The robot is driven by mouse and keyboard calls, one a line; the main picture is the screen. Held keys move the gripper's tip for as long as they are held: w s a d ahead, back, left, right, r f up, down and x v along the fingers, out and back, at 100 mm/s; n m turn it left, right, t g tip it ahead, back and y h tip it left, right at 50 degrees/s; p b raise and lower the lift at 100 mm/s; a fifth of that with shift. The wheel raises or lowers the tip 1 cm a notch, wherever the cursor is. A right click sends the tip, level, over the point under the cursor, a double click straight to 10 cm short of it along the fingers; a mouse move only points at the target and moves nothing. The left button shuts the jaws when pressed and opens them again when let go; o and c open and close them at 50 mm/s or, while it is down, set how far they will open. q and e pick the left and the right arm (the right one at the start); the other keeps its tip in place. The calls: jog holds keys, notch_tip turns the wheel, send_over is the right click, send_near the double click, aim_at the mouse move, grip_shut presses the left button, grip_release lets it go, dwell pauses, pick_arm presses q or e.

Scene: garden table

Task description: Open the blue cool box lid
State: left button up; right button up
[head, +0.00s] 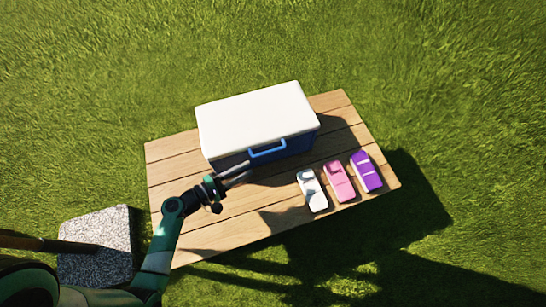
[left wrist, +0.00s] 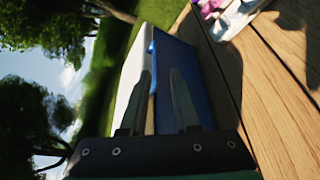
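The cool box (head: 226,160) stands on the wooden table with a blue body and a white lid (head: 257,115). The lid looks shut. A light blue handle (head: 268,148) is on its front side. My left gripper (head: 248,171) is in front of the box, left of the handle and low by the front wall. In the left wrist view its two fingers (left wrist: 160,72) are apart with nothing clearly held between them. The white lid (left wrist: 128,78) and blue wall (left wrist: 195,75) show beyond the fingers. Whether a finger touches the box I cannot tell. My right gripper is not in view.
A white item (head: 312,191), a pink item (head: 339,181) and a purple item (head: 367,172) lie in a row at the right of the table (head: 172,160). A grey speckled block (head: 110,262) stands on the grass at the lower left. The table's left front is clear.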

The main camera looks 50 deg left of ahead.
aim_at(271, 151)
pick_arm(q)
jog(key=b+x, duration=0.1)
jog(key=x, duration=0.2)
jog(key=b+x, duration=0.1)
jog(key=x, duration=0.3)
jog(key=a+x, duration=0.1)
jog(key=x, duration=0.2)
jog(key=shift+w+b, duration=0.4)
jog(key=shift+w, duration=0.05)
jog(key=shift+w+d, duration=0.1)
jog(key=shift+w, duration=0.6)
grip_shut()
